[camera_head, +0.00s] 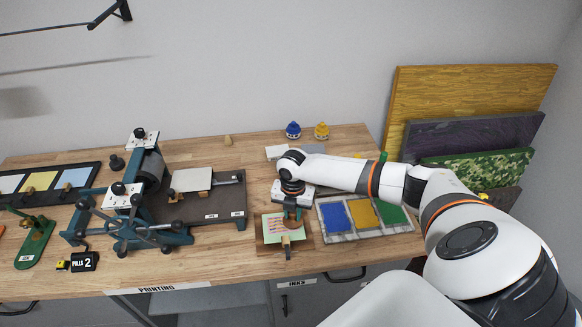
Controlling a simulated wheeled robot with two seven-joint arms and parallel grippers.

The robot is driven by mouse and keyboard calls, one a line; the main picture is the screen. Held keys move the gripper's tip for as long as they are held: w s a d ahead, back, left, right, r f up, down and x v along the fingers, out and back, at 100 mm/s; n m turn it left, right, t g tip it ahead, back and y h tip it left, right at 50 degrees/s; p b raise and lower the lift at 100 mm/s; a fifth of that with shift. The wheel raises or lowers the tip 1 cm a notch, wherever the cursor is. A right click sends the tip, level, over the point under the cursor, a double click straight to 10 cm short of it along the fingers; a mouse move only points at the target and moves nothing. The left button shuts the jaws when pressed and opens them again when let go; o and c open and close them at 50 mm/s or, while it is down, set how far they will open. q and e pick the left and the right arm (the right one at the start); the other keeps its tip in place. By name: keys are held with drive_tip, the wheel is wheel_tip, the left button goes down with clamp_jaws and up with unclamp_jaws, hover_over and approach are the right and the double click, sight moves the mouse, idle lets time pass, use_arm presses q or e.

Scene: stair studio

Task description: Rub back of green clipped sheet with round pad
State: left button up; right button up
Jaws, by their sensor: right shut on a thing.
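The green clipped sheet (271,223) lies on a wooden board (263,245) at the front middle of the bench. It has a pale green border and a reddish pattern. A clip with a dark handle (287,246) sits at its front edge. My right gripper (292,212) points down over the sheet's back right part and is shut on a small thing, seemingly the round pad. The fingers hide most of it, and I cannot tell whether it touches the sheet. My left gripper is not in view.
A tray with blue, yellow and green panels (337,217) stands close right of the board. A press (150,195) with a dark bed is to the left. Blue (293,130) and yellow (321,131) jars stand at the back. Panels (470,95) lean against the right wall.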

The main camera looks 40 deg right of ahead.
drive_tip(key=shift+s+a+p, duration=0.3)
drive_tip(key=shift+s, duration=0.05)
drive_tip(key=shift+w+a+b, duration=0.1)
drive_tip(key=shift+w+a, duration=0.4)
drive_tip(key=shift+a, duration=0.35)
drive_tip(key=shift+w+a+b, duration=0.1)
drive_tip(key=shift+w+a, duration=0.45)
drive_tip(key=shift+a, duration=0.3)
drive_tip(key=shift+w+a+b, duration=0.1)
drive_tip(key=shift+w+a, duration=0.4)
drive_tip(key=shift+a, duration=0.35)
drive_tip(key=shift+s+d+p, duration=0.35)
drive_tip(key=shift+s+d, duration=0.05)
drive_tip(key=shift+d, duration=0.25)
drive_tip(key=shift+s+d, duration=0.15)
drive_tip(key=shift+d, duration=0.15)
drive_tip(key=shift+d, duration=0.1)
drive_tip(key=shift+s+d+p, duration=0.4)
drive_tip(key=shift+s+d, duration=0.15)
drive_tip(key=shift+d, duration=0.25)
drive_tip(key=shift+s+d+p, duration=0.35)
drive_tip(key=shift+s+d, duration=0.15)
drive_tip(key=shift+d, duration=0.25)
drive_tip(key=shift+w+a, duration=0.6)
drive_tip(key=shift+a, duration=0.3)
drive_tip(key=shift+w+a, duration=0.55)
drive_tip(key=shift+a, duration=0.35)
drive_tip(key=shift+a, duration=0.1)
